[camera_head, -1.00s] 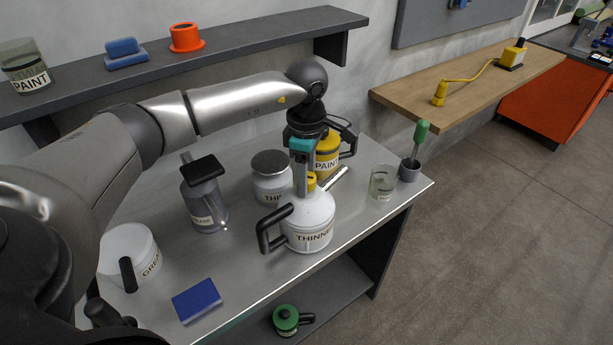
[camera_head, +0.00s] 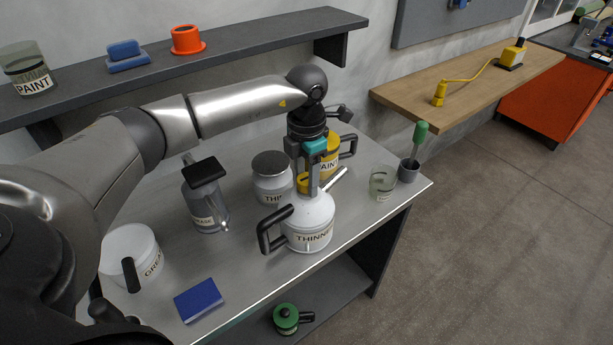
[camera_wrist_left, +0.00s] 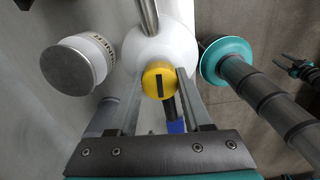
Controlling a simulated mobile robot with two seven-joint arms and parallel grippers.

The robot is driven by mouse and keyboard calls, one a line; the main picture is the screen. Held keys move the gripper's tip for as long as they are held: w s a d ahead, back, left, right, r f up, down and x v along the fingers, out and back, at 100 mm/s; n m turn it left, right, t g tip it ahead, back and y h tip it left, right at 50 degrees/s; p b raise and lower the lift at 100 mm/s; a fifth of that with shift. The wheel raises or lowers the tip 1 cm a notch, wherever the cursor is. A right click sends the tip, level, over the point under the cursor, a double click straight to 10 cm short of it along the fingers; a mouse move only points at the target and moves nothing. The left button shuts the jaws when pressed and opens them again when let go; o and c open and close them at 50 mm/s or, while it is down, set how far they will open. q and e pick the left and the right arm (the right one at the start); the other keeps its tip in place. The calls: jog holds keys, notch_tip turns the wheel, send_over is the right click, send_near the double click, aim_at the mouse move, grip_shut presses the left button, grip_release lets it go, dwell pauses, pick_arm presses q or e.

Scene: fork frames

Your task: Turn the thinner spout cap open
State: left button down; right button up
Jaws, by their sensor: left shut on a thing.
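The white thinner can (camera_head: 307,226), labelled THINNER, stands upright near the table's front edge. It has a black handle (camera_head: 269,231) on the left and a metal spout (camera_head: 337,181) slanting up to the right. The yellow cap (camera_head: 304,183) is on top of the can. My left gripper (camera_head: 307,184) points down from above and is shut on the cap, one finger on each side. In the left wrist view the cap (camera_wrist_left: 158,80) is between the fingers, and its black bar runs roughly in line with the spout (camera_wrist_left: 149,17).
A white jar (camera_head: 271,178) and a yellow paint can (camera_head: 330,160) stand close behind. A wall shelf (camera_head: 240,42) runs above.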

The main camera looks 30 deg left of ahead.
aim_at(307, 178)
pick_arm(q)
jog(key=shift+n, duration=0.6)
jog(key=shift+c, duration=1.6)
grip_release()
jog(key=shift+r, duration=0.1)
notch_tip(307, 178, up, 15)
